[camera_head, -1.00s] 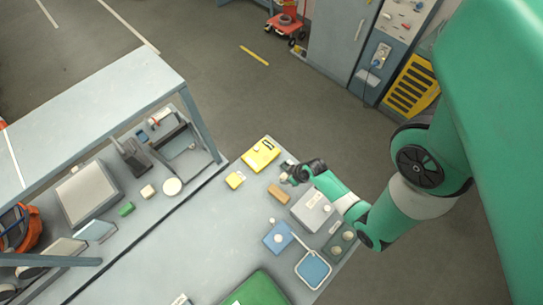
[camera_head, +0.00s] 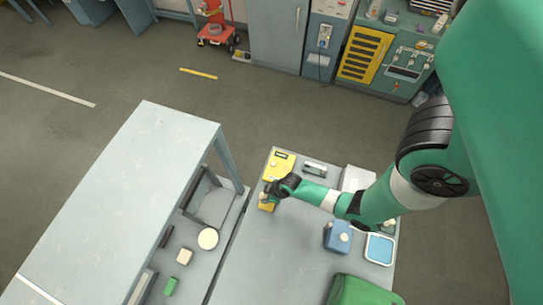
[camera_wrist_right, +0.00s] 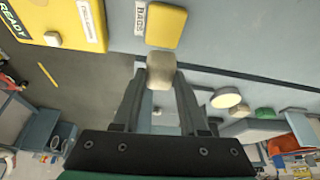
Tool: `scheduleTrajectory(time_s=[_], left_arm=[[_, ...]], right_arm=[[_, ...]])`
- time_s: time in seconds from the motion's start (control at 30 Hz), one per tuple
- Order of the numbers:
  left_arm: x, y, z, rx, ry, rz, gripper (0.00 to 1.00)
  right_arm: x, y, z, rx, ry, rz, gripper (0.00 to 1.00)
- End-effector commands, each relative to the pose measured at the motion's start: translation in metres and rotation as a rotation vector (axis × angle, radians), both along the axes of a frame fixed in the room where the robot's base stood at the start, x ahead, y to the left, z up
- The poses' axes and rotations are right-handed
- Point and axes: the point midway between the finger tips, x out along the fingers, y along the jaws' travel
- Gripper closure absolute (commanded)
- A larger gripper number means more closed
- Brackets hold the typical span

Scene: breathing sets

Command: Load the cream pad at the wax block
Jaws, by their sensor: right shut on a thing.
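My right gripper (camera_head: 270,193) is shut on a small cream block, which I take to be the cream pad (camera_wrist_right: 160,74); it shows between the fingertips in the right wrist view. The gripper is near a small yellow block (camera_head: 266,206), which shows a label in the right wrist view (camera_wrist_right: 166,26). The held pad appears just short of that block there; I cannot tell if they touch. I cannot tell for sure which thing is the wax block. My left gripper is not in view.
A yellow panel (camera_head: 279,167) lies behind the gripper. A grey tray (camera_head: 315,169), a blue box (camera_head: 338,237), a blue-rimmed tray (camera_head: 380,249) and a green case (camera_head: 362,291) stand to the right. A round cream disc (camera_head: 208,238) is left.

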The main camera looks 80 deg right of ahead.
Motion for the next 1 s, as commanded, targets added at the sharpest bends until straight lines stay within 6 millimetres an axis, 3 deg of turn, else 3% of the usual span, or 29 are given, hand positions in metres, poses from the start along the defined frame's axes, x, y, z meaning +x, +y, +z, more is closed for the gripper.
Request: scheduleTrajectory(time_s=[0.33, 0.8, 1.0], left_arm=[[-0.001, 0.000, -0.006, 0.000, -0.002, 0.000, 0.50], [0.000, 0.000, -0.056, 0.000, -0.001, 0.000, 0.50], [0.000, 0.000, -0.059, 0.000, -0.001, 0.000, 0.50]], right_arm=[[0.005, 0.008, -0.005, -0.002, -0.003, 0.035, 1.00], [0.005, 0.007, -0.056, -0.002, -0.004, 0.034, 1.00], [0.005, 0.007, -0.060, -0.002, -0.004, 0.034, 1.00]])
